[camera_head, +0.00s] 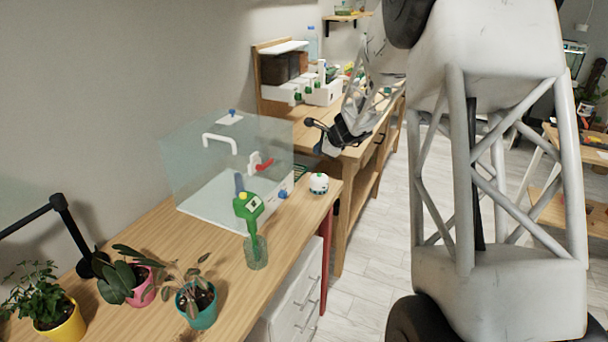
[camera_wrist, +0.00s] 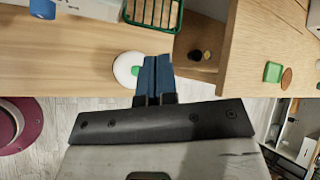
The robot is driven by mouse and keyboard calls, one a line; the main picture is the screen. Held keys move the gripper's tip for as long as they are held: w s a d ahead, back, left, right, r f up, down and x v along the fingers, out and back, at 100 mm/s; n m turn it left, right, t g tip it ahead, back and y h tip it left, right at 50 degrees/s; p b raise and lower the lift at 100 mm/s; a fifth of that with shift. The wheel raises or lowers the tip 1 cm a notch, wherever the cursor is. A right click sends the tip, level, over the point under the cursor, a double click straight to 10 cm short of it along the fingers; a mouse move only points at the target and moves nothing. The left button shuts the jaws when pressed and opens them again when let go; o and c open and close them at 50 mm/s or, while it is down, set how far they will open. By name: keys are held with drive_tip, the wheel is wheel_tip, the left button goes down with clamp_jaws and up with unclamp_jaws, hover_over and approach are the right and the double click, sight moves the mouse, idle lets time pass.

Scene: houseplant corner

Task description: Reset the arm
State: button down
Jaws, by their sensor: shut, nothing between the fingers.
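My gripper (camera_head: 319,148) is in the air over the bench, near its right edge in the head view. In the wrist view its two blue fingers (camera_wrist: 157,72) lie together, with nothing held between them.
A clear box (camera_head: 190,165) with a white handle stands on the wooden bench (camera_head: 225,290). A green tool (camera_head: 249,207) stands upright in a glass in front of it. Potted plants, including a yellow pot (camera_head: 66,326) and a teal pot (camera_head: 200,312), are at the front left.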

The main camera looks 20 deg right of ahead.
drive_tip(key=s+a+r+n+g, duration=0.1)
drive_tip(key=s+a+r+n, duration=0.35)
drive_tip(key=s, duration=0.35)
drive_tip(key=s+a+r+n+g, duration=0.1)
drive_tip(key=s+a+r+n, duration=0.2)
drive_tip(key=s+a, duration=0.4)
drive_tip(key=s+a+r+n+g, duration=0.2)
drive_tip(key=s+a+r+n, duration=0.25)
drive_tip(key=s, duration=0.55)
drive_tip(key=s+a+f+n+h, duration=0.1)
drive_tip(key=s+n, duration=0.3)
drive_tip(key=s, duration=1)
drive_tip(key=s+a+n+g+h, duration=0.1)
drive_tip(key=s+n, duration=0.4)
drive_tip(key=s, duration=1)
drive_tip(key=shift+a+f+g+h, duration=0.35)
drive_tip(key=shift+a+h, duration=0.35)
drive_tip(key=shift+h, duration=0.5)
